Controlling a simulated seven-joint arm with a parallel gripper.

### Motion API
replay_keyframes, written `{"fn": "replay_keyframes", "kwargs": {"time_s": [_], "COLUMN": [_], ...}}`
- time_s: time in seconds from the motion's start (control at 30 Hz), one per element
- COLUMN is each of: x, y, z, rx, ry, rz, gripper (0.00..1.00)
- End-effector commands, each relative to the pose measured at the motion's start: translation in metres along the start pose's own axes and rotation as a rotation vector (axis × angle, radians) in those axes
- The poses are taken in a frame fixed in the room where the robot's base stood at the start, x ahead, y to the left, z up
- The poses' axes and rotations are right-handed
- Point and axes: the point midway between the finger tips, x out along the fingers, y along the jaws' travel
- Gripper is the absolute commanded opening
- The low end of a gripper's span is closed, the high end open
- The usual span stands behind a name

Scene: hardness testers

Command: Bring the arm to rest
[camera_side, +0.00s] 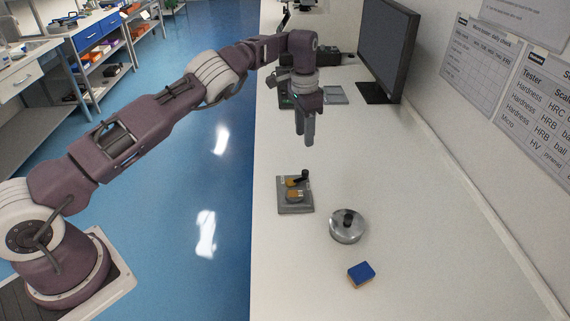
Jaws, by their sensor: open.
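My gripper (304,136) hangs at the end of my outstretched arm, above the white bench (420,210). Its two grey fingers point down, with a narrow gap between them and nothing visible held. It is apart from the objects on the bench. A small grey fixture (296,206) with brass-coloured parts and a black-knobbed lever lies nearer the camera than the gripper.
A round metal piece with a black knob (347,227) and a blue-topped block (361,273) sit on the near bench. A monitor (387,48) and dark equipment stand farther back. A wall with charts (475,62) bounds the right. The near right bench is clear.

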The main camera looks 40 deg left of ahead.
Motion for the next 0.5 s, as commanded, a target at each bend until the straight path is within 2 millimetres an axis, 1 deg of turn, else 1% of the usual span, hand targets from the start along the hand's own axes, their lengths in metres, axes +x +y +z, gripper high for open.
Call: {"fn": "replay_keyframes", "kwargs": {"time_s": [0.03,0.07,0.1,0.17,0.2,0.23,0.27,0.3,0.37,0.4,0.47,0.5], "x": [-0.04,-0.064,-0.097,-0.142,-0.17,-0.189,-0.207,-0.228,-0.254,-0.267,-0.279,-0.282], "y": [-0.009,-0.014,-0.016,-0.013,-0.006,0.002,0.011,0.026,0.054,0.075,0.108,0.13], "z": [0.003,0.008,0.017,0.035,0.05,0.062,0.076,0.096,0.128,0.151,0.188,0.214], "rx": [-0.077,-0.133,-0.205,-0.3,-0.354,-0.389,-0.42,-0.453,-0.489,-0.502,-0.511,-0.509], "ry": [0.044,0.072,0.107,0.156,0.186,0.206,0.225,0.249,0.281,0.298,0.324,0.34], "rz": [-0.004,-0.004,0.001,0.016,0.029,0.04,0.051,0.064,0.079,0.084,0.083,0.074], "gripper": [0.41,0.41,0.41,0.41,0.41,0.41,0.41,0.41,0.41,0.41,0.41,0.41]}}
